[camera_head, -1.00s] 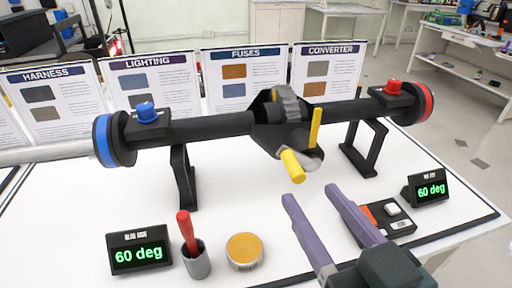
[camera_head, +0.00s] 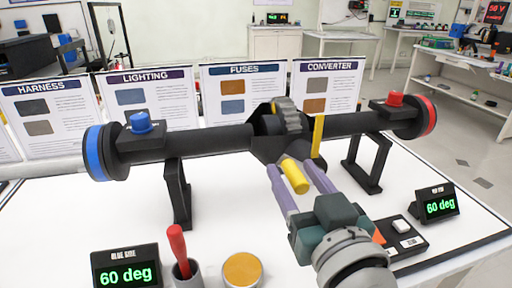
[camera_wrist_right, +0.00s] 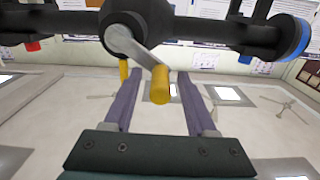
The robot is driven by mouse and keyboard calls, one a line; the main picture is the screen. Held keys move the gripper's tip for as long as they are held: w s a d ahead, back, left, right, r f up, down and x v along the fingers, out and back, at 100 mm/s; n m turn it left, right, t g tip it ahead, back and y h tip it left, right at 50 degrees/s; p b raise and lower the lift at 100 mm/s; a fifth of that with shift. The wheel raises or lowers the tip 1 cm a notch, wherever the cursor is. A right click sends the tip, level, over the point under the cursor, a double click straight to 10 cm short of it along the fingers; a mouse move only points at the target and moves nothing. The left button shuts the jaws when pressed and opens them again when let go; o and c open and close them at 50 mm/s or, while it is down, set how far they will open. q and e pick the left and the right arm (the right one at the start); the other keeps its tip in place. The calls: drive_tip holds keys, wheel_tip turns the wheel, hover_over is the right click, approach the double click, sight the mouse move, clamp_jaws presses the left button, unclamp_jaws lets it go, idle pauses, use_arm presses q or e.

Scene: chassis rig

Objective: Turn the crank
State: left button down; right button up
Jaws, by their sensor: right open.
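The crank is a grey metal arm (camera_wrist_right: 142,50) with a yellow handle (camera_head: 294,177) at the middle of a black axle rig (camera_head: 210,136). The handle also shows in the right wrist view (camera_wrist_right: 160,86). My right gripper (camera_head: 292,168) is open, with its two purple fingers on either side of the yellow handle. In the right wrist view a gap shows between the handle and each finger. A yellow upright bar (camera_head: 318,136) stands beside the crank. My left gripper is not in view.
Two displays, blue side (camera_head: 126,270) and red side (camera_head: 436,204), each read 60 deg. A cup with a red-handled tool (camera_head: 178,246), a round orange-topped tin (camera_head: 242,270) and a small switch box (camera_head: 402,238) sit on the white table. Information panels stand behind.

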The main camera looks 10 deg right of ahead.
clamp_jaws()
idle(0.5)
idle(0.9)
